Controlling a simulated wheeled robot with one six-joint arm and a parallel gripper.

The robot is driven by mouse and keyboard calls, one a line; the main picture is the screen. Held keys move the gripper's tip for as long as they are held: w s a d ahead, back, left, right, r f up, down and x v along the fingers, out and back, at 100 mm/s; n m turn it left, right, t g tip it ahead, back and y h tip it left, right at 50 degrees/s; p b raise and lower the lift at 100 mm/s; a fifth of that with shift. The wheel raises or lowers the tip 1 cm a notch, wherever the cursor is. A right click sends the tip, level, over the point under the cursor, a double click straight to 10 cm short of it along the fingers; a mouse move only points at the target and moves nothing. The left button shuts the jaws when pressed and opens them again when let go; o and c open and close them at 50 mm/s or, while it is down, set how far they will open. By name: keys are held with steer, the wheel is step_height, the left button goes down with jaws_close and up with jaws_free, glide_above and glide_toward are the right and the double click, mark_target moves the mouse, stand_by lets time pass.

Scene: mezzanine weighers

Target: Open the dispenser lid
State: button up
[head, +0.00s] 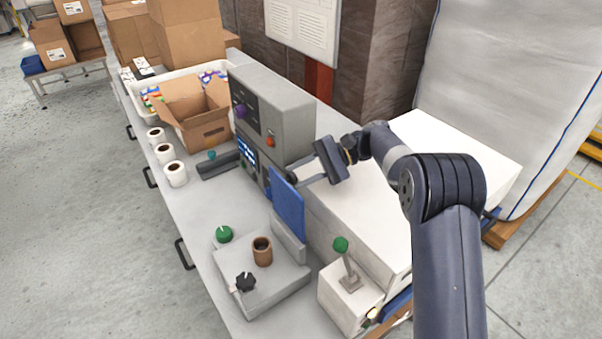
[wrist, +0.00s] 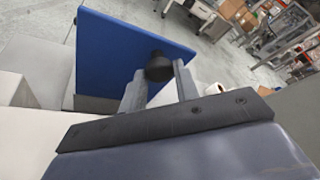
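The dispenser lid (head: 288,207) is a flat blue panel standing roughly upright at the front of the grey machine (head: 275,110). It also fills the upper left of the wrist view (wrist: 115,55). A round black knob (wrist: 159,67) sits on its face. My gripper (head: 298,180) reaches to the knob from the right. In the wrist view its two grey fingers (wrist: 160,78) lie on either side of the knob and appear closed against it. The inside of the dispenser is hidden behind the lid.
Below the lid, a grey fixture (head: 275,282) carries a brown cup (head: 262,251) and a black knob (head: 245,282). A white box with a green-topped lever (head: 341,245) stands to its right. An open carton (head: 197,112) and white rolls (head: 176,174) are farther back on the bench.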

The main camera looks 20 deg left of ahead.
steer(key=o, duration=0.4)
steer(key=shift+w, duration=0.1)
steer(key=b+v, duration=0.2)
steer(key=v, duration=0.8)
steer(key=shift+w+d+r, duration=0.15)
steer(key=shift+d, duration=0.15)
steer(key=p+x, duration=0.2)
steer(key=x, duration=0.9)
steer(key=shift+w, duration=0.1)
